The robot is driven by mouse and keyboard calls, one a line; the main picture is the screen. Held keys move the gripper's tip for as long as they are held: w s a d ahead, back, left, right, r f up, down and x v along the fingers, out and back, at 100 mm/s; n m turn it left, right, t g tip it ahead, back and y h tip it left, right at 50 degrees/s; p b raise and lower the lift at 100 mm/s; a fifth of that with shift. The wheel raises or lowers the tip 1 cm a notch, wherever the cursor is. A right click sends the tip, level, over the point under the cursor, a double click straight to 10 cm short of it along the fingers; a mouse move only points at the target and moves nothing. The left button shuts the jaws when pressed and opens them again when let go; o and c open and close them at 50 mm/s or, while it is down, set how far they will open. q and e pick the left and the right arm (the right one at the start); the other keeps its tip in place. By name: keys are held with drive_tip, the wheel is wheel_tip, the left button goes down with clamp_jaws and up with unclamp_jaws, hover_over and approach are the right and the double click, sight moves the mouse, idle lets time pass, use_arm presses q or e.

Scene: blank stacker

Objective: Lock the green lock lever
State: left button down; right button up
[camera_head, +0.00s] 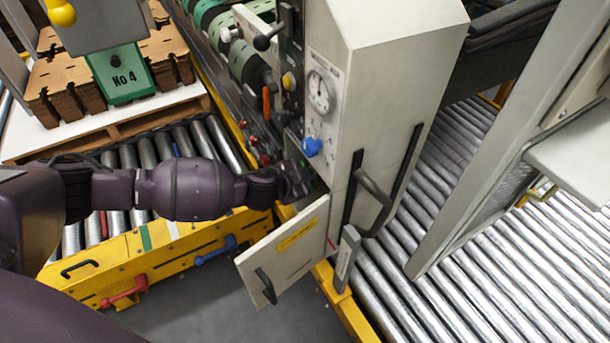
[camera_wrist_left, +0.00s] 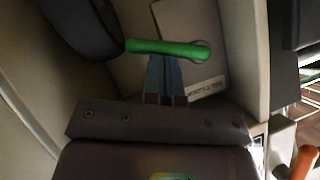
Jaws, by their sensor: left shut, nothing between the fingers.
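The green lock lever (camera_wrist_left: 165,47) shows in the left wrist view as a bar lying nearly level, with its round pivot end at the right. It is mounted on a pale panel inside a cabinet opening. My left gripper (camera_wrist_left: 167,72) is shut and empty, with its narrow fingers pointing at the lever from below, around the bar's middle. The fingertips are at or very near the lever's lower edge; I cannot tell if they touch. In the head view my left gripper (camera_head: 297,180) reaches into the machine column's opening, and the lever is hidden there.
The open cabinet door (camera_head: 285,250) hangs below my left wrist. The grey machine column (camera_head: 385,90) stands right of it, with a blue knob (camera_head: 311,146) and a dial (camera_head: 320,92). An orange handle (camera_wrist_left: 303,162) is at the wrist view's lower right. Roller conveyors (camera_head: 500,240) lie right.

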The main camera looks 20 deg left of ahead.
use_arm(q)
drive_tip(key=f+m+t+y+b, duration=0.1)
drive_tip(key=m+t+b, duration=0.1)
drive_tip(key=w+a+f+m+t+y+b, duration=0.1)
drive_tip(key=f+m+t+b, duration=0.1)
drive_tip(key=m+b, duration=0.1)
drive_tip(key=a+f+m+t+y+b, duration=0.1)
drive_tip(key=f+m+t+b, duration=0.1)
drive_tip(key=b, duration=0.1)
drive_tip(key=shift+w, duration=0.2)
use_arm(e)
drive_tip(key=shift+w+a+f+n+t+y, duration=0.15)
drive_tip(key=shift+w+a+f+n+t, duration=0.25)
drive_tip(key=shift+w, duration=0.2)
drive_tip(key=shift+w+a+f+n+t+y, duration=0.15)
drive_tip(key=shift+w+a+f+n+t, duration=0.15)
drive_tip(key=shift+w+n, duration=0.25)
